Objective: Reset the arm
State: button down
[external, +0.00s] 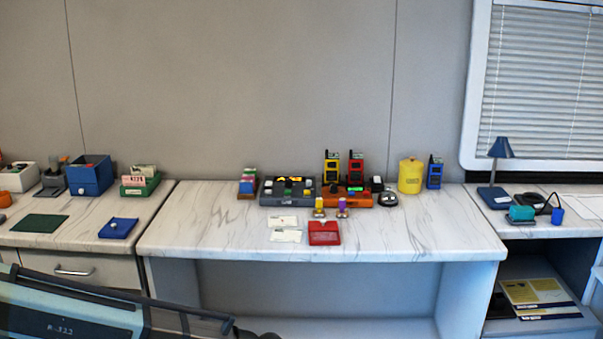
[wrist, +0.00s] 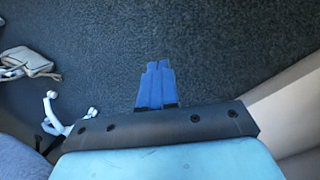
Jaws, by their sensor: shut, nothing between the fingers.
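My gripper (wrist: 157,66) shows in the wrist view as two blue fingers lying side by side, shut with nothing between them. It points down over dark carpet, away from the tables. In the external view the gripper itself is not visible. Part of my arm (external: 75,312), pale teal with dark edging and a label, crosses the lower left corner, in front of the left drawers.
A marble-topped table (external: 190,235) holds several small devices along its back. A red tray (external: 324,238) lies near its front. A left counter (external: 70,238) and a right desk (external: 550,230) flank it. White chair legs (wrist: 52,112) and a bag (wrist: 28,62) are on the floor.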

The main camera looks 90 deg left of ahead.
jog(key=s+d+f+m+g+y, duration=0.1)
jog(key=s+d+f+m+g, duration=0.15)
jog(key=s+d, duration=0.45)
jog(key=s+d+f+m+g, duration=0.1)
jog(key=s+d+f+m, duration=0.3)
jog(key=s, duration=0.5)
jog(key=s+d+f+m+g+y, duration=0.1)
jog(key=s+d+m+g+y, duration=0.1)
jog(key=s, duration=1.5)
jog(key=d+m+g, duration=0.1)
jog(key=d+m, duration=0.1)
jog(key=d, duration=0.1)
jog(key=shift+s+d, duration=0.4)
